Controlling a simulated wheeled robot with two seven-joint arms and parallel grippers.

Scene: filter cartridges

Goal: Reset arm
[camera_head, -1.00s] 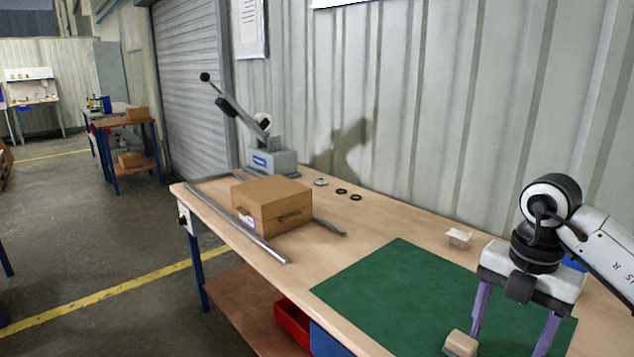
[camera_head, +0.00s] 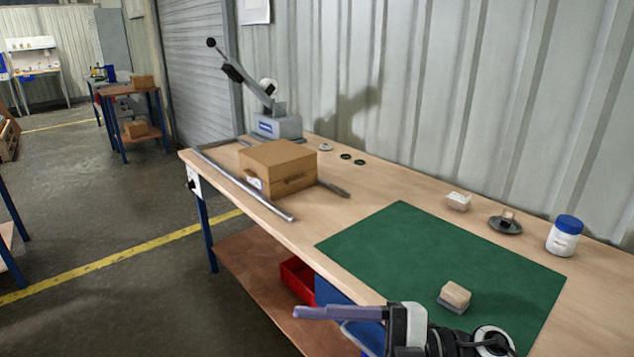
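My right gripper (camera_head: 320,313) is low in the head view, at the front edge of the workbench. It points left, away from the green mat. One purple finger shows side-on; the other cannot be made out clearly, so its opening cannot be judged. Nothing is seen held in it. Its dark wrist is cut off by the bottom edge. A tan block with a grey underside (camera_head: 455,295) sits on the green mat (camera_head: 400,250), apart from the gripper. My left gripper is out of view.
The workbench (camera_head: 385,190) holds a cardboard box (camera_head: 278,168), a lever press (camera_head: 277,125), metal rails (camera_head: 245,187), black rings, a small white-topped item (camera_head: 458,201), a round dark part (camera_head: 505,224) and a blue-lidded jar (camera_head: 565,236). Red and blue bins are below.

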